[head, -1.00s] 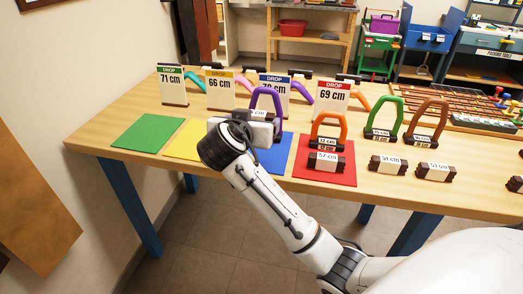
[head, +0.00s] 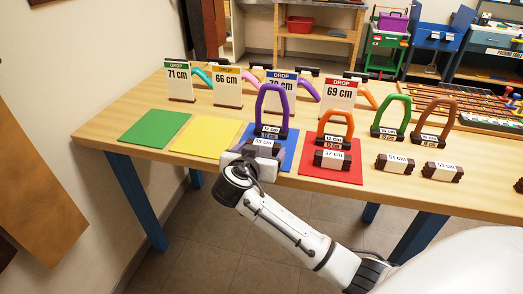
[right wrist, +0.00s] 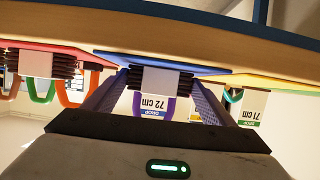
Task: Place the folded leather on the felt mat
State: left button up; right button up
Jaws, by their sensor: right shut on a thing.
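A dark brown folded leather with a white label reading about 58 cm (head: 264,144) is at the front part of the blue felt mat (head: 287,158). My right gripper (head: 250,153) is shut on it from the front. In the right wrist view the ribbed folded leather (right wrist: 160,79) sits between my two fingers, close against the blue mat (right wrist: 135,58); I cannot tell whether it touches. A purple handle (head: 272,108) stands upright on a labelled dark base just behind it. My left gripper is not in view.
The red mat (head: 345,175) to the right holds an orange handle (head: 334,124) and another folded leather (head: 332,159). Two more folded leathers (head: 395,164) lie farther right. The yellow (head: 207,137) and green mats (head: 153,130) are bare. Drop cards (head: 281,92) stand behind.

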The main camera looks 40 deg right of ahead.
jog(key=shift+f, duration=0.1)
jog(key=o, duration=1.1)
jog(key=shift+a+r, duration=0.15)
jog(key=shift+r, duration=0.05)
jog(key=b+v, duration=0.1)
jog(key=v, duration=1)
jog(key=s+a+f+n+y, duration=0.3)
jog(key=f+n, duration=0.1)
jog(key=f, duration=0.5)
jog(key=s+a+f+n+y, duration=0.2)
jog(key=a+f+n+y, duration=0.15)
jog(key=f, duration=0.65)
jog(key=s+a+f+n+y, duration=0.1)
jog(key=s+f+y, duration=0.1)
jog(key=s, duration=0.3)
jog(key=s+a+f+n+y, duration=0.1)
jog(key=s+f+n+y, duration=0.1)
jog(key=s+f, duration=0.3)
jog(key=s+a+f+n+y, duration=0.1)
jog(key=s+a+f+y, duration=0.1)
jog(key=s+f, duration=0.2)
jog(key=shift+s+f, duration=0.2)
jog(key=shift+s, duration=1.2)
